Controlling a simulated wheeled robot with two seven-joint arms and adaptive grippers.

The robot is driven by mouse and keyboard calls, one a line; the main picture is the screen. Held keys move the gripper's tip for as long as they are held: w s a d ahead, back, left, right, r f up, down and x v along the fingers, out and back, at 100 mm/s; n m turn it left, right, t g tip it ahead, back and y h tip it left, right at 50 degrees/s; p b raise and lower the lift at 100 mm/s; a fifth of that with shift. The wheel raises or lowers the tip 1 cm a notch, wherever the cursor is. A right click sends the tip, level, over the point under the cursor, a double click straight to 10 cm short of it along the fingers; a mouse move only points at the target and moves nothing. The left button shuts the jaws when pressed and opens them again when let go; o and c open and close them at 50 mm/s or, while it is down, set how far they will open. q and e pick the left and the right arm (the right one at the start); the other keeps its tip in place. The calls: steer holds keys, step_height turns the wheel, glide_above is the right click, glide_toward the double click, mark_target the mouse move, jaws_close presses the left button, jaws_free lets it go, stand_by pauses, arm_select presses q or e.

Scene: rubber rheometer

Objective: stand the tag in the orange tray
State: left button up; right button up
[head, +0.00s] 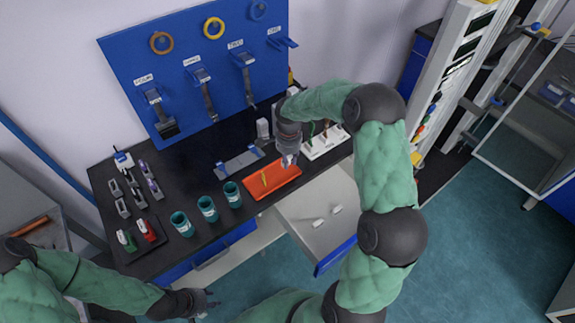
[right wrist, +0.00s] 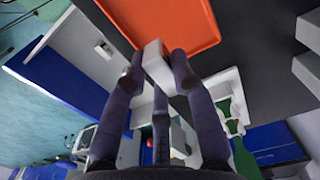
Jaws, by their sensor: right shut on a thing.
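The orange tray (head: 286,174) lies on the black bench top near its front edge, with a thin yellow item (head: 263,179) in it. It also shows at the top of the right wrist view (right wrist: 178,22). My right gripper (head: 288,160) is over the tray's far right corner. In the right wrist view its fingers are shut on a small white block (right wrist: 155,58), which looks like the tag, near the tray's edge. Whether the block touches the tray cannot be told. My left gripper (head: 207,303) is low in front of the bench, open and empty.
An open drawer (head: 296,208) with two small white pieces (head: 318,223) juts out below the tray. Teal cups (head: 207,208) stand left of it. A blue-grey holder (head: 240,163) lies behind it, and a white rack (head: 325,142) stands at the right.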

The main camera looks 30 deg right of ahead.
steer(key=shift+w+d+f, duration=0.25)
steer(key=shift+w+f, duration=0.4)
steer(key=shift+f, duration=0.25)
steer(key=shift+f+b, duration=0.35)
steer(key=shift+f, duration=1.1)
steer(key=shift+f, duration=0.15)
steer(key=o, duration=0.6)
step_height(320, 180, up, 12)
steer(key=shift+r+p, duration=0.2)
steer(key=shift+p, duration=0.7)
